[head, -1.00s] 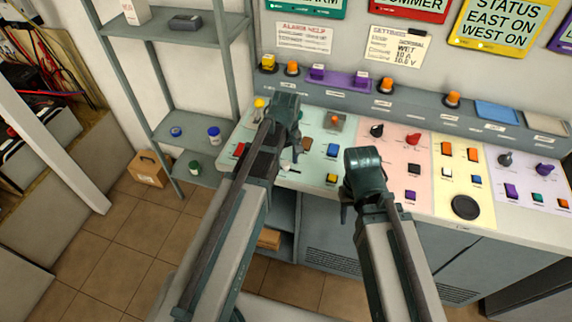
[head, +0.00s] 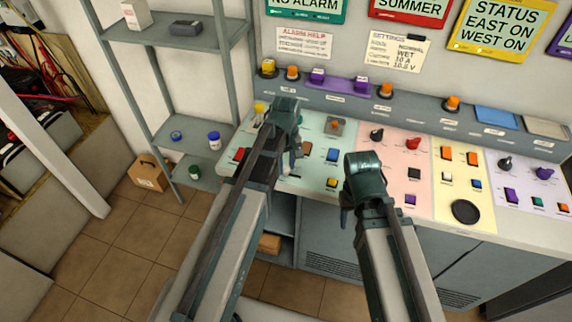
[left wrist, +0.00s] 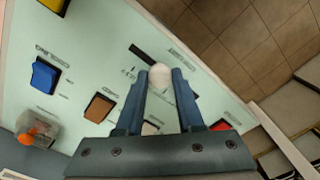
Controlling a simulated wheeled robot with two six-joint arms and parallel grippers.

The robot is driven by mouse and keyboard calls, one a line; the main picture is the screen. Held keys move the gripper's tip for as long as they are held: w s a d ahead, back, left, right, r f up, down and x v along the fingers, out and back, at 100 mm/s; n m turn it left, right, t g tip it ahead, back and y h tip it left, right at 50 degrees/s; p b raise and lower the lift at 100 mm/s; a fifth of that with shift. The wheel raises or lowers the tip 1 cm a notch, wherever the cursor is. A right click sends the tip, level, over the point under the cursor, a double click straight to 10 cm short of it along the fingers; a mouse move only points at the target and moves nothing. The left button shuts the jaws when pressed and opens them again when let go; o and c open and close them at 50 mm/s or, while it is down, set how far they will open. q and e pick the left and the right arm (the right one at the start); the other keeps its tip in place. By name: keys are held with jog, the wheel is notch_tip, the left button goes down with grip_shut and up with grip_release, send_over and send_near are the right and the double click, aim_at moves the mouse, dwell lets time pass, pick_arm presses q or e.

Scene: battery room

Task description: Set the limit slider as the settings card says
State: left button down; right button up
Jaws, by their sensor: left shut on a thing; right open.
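In the left wrist view, my left gripper (left wrist: 158,80) is shut on a pale, rounded slider knob (left wrist: 160,78). A dark slider slot (left wrist: 140,54) runs from the knob toward the upper left of that view, with small scale marks beside it. In the head view, my left gripper (head: 289,168) is low over the pale green panel, and its arm hides the knob. The settings card (head: 398,50) hangs on the wall; its lines appear to read NORMAL, WET, 10 A and 10.5 V. My right gripper (head: 347,208) is open and empty, in front of the pink panel.
Close to the left gripper are an orange-brown rocker (left wrist: 99,108), a blue rocker (left wrist: 44,75) and a red button (left wrist: 221,125). An orange switch under a clear cover (left wrist: 38,128) is further off. A pink panel (head: 393,160) with knobs lies to the right.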

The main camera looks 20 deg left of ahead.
dwell(0.8)
pick_arm(q)
jog(key=shift+a, duration=1.6)
jog(key=shift+d, duration=0.1)
jog(key=c, duration=0.5)
grip_release()
jog(key=shift+c, duration=0.2)
jog(key=shift+r, duration=0.1)
notch_tip(320, 180, up, 14)
jog(key=p, duration=1.3)
jog(key=shift+f+p, duration=0.2)
jog(key=shift+p, duration=0.2)
